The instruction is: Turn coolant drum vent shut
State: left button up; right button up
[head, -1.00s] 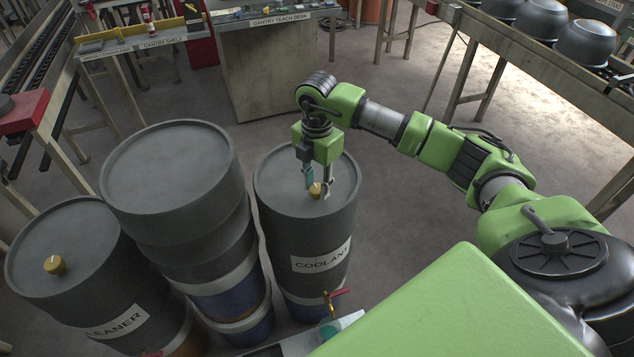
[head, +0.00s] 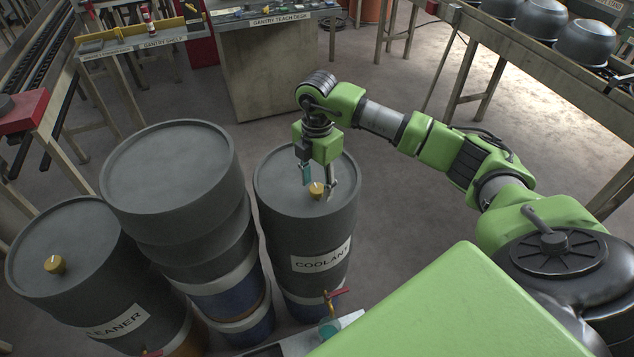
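The coolant drum (head: 288,232) is a dark grey drum labelled COOLANT, standing upright near the centre of the head view. Its vent is a small yellow knob (head: 316,190) with a pale mark, on the drum lid. My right gripper (head: 320,183) points down over the lid. Its fingers are spread apart, one to each side and slightly behind the knob, with a visible gap to it. I cannot tell how high the fingertips are above the lid. My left gripper is not in view.
A taller grey-topped drum stack (head: 168,170) stands close on the left, and a cleaner drum (head: 65,250) with its own yellow knob (head: 54,264) beyond it. A red-handled tap (head: 335,293) sticks out low on the coolant drum. Open floor lies behind and right.

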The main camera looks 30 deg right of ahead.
aim_at(317, 188)
notch_tip(317, 188, up, 12)
dwell(0.6)
dwell(0.5)
